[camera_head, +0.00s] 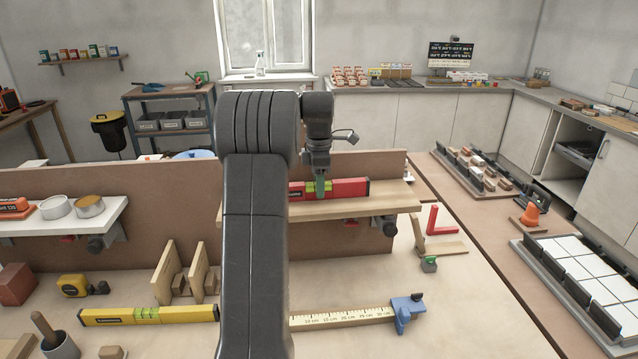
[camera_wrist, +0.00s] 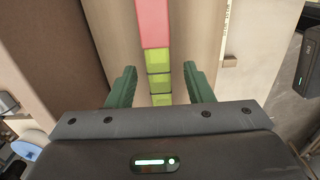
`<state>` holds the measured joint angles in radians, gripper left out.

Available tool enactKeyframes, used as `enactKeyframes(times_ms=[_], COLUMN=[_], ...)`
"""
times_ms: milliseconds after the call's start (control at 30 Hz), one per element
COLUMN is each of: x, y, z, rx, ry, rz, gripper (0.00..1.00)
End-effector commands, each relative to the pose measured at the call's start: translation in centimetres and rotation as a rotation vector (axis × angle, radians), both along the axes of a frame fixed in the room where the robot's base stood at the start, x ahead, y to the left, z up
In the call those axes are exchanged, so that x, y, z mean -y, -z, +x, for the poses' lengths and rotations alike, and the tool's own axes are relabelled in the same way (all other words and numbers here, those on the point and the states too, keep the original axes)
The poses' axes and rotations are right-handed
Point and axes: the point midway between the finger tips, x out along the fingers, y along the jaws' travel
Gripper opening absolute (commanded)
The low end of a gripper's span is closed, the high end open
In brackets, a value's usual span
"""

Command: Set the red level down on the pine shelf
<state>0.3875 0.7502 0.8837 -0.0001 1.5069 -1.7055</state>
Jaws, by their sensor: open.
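The red level (camera_head: 349,188) has a yellow-green middle section and lies on the pine shelf (camera_head: 375,205), along the brown upright panel. In the wrist view the level's red end (camera_wrist: 166,22) points up the picture, with the green vial section between my fingers. My gripper (camera_head: 320,186) is over the level's middle. In the wrist view my gripper (camera_wrist: 160,83) is open, with a green finger on each side of the level and visible gaps. The bare shelf (camera_wrist: 120,30) shows on both sides of the level.
The brown panel (camera_head: 110,180) stands behind the shelf. A white shelf (camera_head: 65,222) with tins is at left. A yellow level (camera_head: 150,314), a ruler (camera_head: 345,317) with a blue end and a red square (camera_head: 433,221) lie on the bench below.

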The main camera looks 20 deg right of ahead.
Motion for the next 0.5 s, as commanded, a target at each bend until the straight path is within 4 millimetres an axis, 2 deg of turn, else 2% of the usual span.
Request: enactKeyframes(times_ms=[133,233,367,500], x=[0.0,0.0,0.0,0.0], y=[-0.2,-1.3,-3.9,-7.3], z=[0.0,0.1,0.1,0.1], rx=[-0.001,0.002,0.005,0.005], ry=[0.0,0.0,0.0,0.0], rz=[0.0,-0.001,-0.002,-0.002], gripper=[0.47,0.47,0.47,0.47])
